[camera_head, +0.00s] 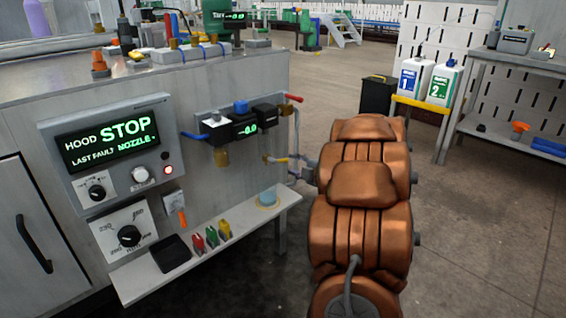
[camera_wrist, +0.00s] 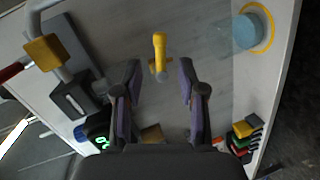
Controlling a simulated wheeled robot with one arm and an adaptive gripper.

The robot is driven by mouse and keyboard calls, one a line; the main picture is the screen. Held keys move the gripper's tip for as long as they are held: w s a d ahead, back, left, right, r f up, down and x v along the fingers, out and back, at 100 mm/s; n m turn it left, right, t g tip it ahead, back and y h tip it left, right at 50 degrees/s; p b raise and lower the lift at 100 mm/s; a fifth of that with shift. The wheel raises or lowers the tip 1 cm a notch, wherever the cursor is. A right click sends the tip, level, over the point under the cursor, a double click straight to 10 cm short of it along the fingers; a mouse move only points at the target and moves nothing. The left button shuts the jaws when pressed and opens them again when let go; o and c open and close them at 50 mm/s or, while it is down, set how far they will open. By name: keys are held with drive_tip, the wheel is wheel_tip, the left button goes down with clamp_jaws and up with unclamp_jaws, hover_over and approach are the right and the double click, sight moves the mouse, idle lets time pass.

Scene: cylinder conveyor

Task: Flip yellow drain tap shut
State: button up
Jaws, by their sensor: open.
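The yellow drain tap (camera_wrist: 159,45) shows in the wrist view just beyond my fingertips, roughly midway between them. Its handle runs up and down in that picture, with a small brass-coloured part at its lower end. My gripper (camera_wrist: 159,70) is open, with one dark, purple-padded finger on each side and a clear gap to the tap. In the head view a small yellow piece (camera_head: 279,160) shows at the bench's right end beside brass fittings. My copper-coloured arm covers much of the area right of it.
The shelf holds a blue disc in a yellow ring (camera_head: 267,198) and red, green and yellow clips (camera_head: 217,233). A black valve block with a display (camera_head: 243,127) is on the bench front above. A panel (camera_head: 110,146) reads HOOD STOP, LAST FAULT NOZZLE. Open floor lies to the right.

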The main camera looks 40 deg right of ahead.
sight(284, 161)
drive_tip(key=shift+b+x, duration=0.95)
drive_tip(key=shift+x, duration=2.6)
drive_tip(key=shift+c, duration=0.2)
clamp_jaws()
